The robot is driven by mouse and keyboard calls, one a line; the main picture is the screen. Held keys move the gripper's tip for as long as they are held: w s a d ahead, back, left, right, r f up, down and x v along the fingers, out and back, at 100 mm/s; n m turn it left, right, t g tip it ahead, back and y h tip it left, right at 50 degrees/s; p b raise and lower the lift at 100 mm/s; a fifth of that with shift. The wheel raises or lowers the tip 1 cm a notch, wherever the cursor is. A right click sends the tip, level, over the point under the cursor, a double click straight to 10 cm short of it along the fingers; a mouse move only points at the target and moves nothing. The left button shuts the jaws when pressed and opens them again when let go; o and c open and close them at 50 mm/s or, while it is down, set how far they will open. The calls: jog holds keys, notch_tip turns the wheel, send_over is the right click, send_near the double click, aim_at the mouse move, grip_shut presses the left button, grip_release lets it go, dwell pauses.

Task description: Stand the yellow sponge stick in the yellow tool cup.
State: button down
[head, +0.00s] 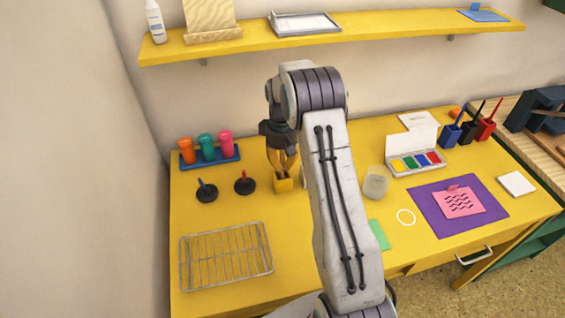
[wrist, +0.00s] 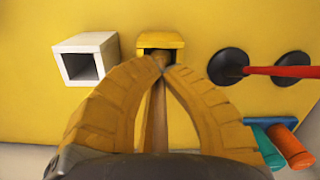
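The yellow tool cup (wrist: 160,40) is a small square cup below my gripper. It also shows in the head view (head: 284,185). My gripper (wrist: 162,70) points down over it, its fingertips close together at the cup's mouth. They are shut on the brown wooden shaft of the sponge stick (wrist: 157,118), which runs up between the fingers. The shaft's far end lines up with the cup's opening and appears to enter it. The sponge end is hidden, and I cannot tell whether the stick touches the bottom. In the head view, my gripper (head: 283,160) is directly above the cup.
A white square cup (wrist: 85,60) stands beside the yellow one. Two round black holders (head: 245,185) with short sticks and a rack of coloured bottles (head: 207,153) are left. A wire rack (head: 226,256) lies in front. A glass jar (head: 376,184) stands right of my arm.

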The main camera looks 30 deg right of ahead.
jog(key=shift+f, duration=0.15)
jog(key=c, duration=1.3)
grip_release()
jog(key=shift+c, duration=0.2)
notch_tip(320, 180, up, 12)
jog(key=w, duration=0.1)
